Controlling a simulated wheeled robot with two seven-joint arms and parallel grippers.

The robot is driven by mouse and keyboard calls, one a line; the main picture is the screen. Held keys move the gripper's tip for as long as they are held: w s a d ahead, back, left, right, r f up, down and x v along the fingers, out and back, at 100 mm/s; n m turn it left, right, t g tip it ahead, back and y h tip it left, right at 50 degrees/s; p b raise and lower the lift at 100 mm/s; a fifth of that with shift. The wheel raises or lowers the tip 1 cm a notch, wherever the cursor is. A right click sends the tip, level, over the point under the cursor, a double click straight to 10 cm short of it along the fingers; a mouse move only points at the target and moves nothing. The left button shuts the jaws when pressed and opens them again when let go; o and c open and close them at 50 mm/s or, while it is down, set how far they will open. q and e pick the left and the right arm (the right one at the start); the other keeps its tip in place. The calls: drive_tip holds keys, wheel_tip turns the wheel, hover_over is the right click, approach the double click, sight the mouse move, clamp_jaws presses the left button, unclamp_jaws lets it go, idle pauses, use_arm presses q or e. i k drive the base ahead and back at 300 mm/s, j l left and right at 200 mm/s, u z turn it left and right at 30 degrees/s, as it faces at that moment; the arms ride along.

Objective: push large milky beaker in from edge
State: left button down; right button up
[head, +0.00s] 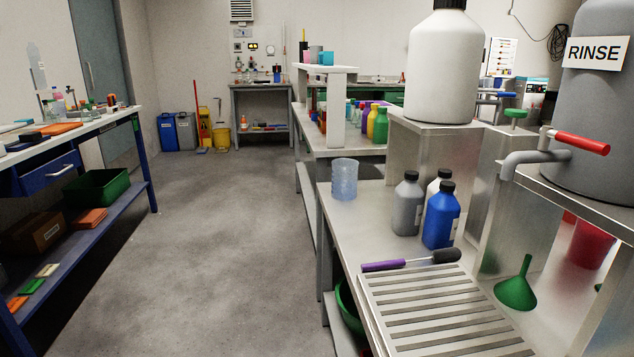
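A translucent, pale bluish, milky-looking beaker (344,180) stands upright on the steel counter (362,222) at the right. It is close to the counter's left edge, near the far end of this section. Nothing is touching it that I can see. Neither of my grippers is in view, and no arm shows near the beaker.
To the beaker's right stand a grey bottle (408,205) and a blue bottle (441,217), with a white one behind. A purple-handled tool (384,265) lies by a slatted rack (430,305). A shelf with a large white jug (437,70) rises behind. The floor at left is clear.

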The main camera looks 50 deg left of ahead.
sight(343, 172)
drive_tip(key=i+j, duration=0.15)
drive_tip(key=j, duration=0.2)
drive_tip(key=i+j, duration=0.1)
drive_tip(key=j, duration=0.3)
drive_tip(key=i+j, duration=0.15)
drive_tip(key=j, duration=0.2)
drive_tip(key=i+j, duration=0.1)
drive_tip(key=j, duration=0.25)
drive_tip(key=i+j, duration=0.15)
drive_tip(key=j, duration=0.2)
drive_tip(key=i+j, duration=0.1)
drive_tip(key=j, duration=0.3)
